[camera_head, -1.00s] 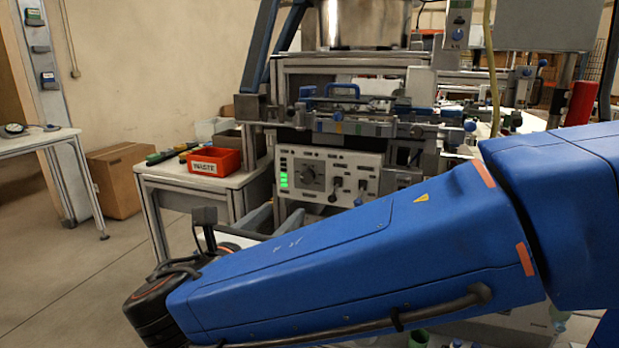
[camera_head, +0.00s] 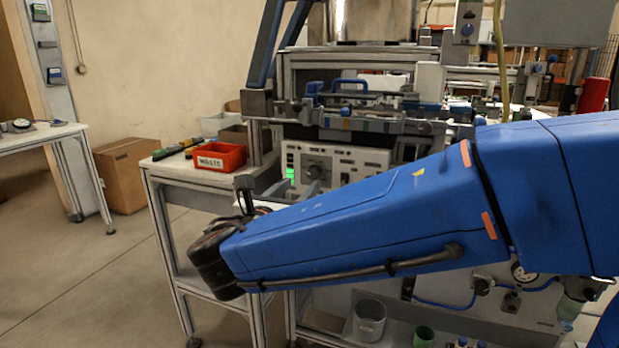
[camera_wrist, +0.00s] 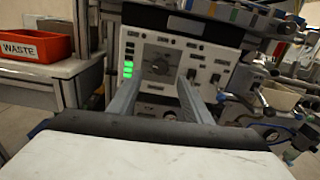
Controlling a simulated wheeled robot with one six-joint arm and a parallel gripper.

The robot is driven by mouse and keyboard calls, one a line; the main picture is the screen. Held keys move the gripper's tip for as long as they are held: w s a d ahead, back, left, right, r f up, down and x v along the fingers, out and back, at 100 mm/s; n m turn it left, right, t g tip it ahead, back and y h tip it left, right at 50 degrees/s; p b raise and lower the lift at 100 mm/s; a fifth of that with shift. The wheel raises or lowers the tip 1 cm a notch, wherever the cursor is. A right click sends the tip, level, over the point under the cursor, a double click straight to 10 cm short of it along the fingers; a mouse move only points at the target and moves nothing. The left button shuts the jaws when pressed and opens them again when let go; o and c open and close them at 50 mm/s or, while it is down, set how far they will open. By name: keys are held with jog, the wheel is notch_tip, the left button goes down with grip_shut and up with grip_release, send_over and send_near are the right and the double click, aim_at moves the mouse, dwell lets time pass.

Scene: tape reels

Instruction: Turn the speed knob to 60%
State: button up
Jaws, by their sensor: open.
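In the head view the panel (camera_head: 369,158) and knob (camera_head: 313,172) show above my blue arm, which hides the lower part. My gripper (camera_wrist: 156,82) is open and empty, its two grey fingers pointing at the panel, with the knob seen between and beyond their tips. In the head view the fingers (camera_head: 292,188) show in front of the panel's left part.
A red WASTE bin (camera_head: 219,157) stands on a side table left of the panel. A machine rail with blue handles (camera_head: 350,86) overhangs the panel. A lower shelf holds a grey pot (camera_head: 369,319) and a green cup (camera_head: 424,336).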

aim_at(312, 174)
jog(key=shift+x, duration=3.5)
jog(key=shift+f, duration=0.1)
jog(key=c, duration=1.1)
